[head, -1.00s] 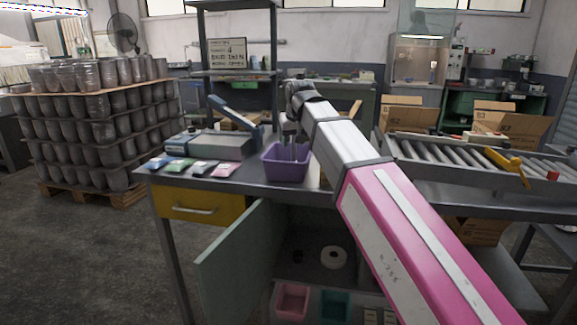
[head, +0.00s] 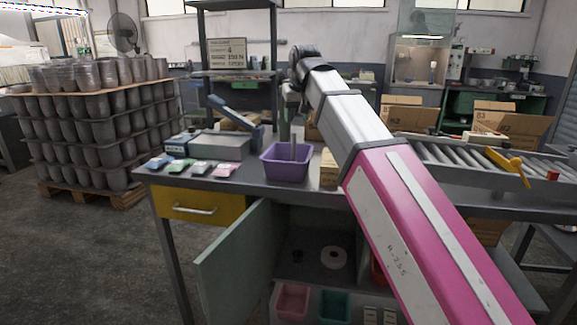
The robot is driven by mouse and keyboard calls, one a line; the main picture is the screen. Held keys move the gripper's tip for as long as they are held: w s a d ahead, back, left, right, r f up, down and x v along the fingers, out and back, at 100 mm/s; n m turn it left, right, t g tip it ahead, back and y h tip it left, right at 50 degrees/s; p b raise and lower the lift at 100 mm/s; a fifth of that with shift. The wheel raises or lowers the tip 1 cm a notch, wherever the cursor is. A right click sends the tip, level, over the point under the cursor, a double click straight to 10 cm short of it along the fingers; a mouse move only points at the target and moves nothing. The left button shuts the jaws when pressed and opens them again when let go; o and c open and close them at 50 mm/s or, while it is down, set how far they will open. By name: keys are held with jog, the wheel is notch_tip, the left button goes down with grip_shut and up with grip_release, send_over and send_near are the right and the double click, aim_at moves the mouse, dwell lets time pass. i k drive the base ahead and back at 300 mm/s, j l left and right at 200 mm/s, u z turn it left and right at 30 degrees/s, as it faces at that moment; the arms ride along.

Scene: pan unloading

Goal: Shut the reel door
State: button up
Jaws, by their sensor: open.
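The grey-green cabinet door (head: 236,262) under the workbench stands open, swung out to the left and toward me. My gripper (head: 293,150) points down over the purple bin (head: 287,168) on the bench top, well above the door. It is open; its fingertips overlap the bin's opening, and I cannot tell how deep they reach. Nothing shows between the fingers.
A yellow drawer (head: 200,208) sits shut left of the cabinet. Pink (head: 292,300) and teal (head: 334,305) bins stand low in the cabinet. Small packets (head: 182,165) lie on the bench. A roller conveyor (head: 465,160) is at right. The floor (head: 110,265) left of the door is clear.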

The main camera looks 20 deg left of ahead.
aim_at(233, 274)
jog(key=k, duration=1)
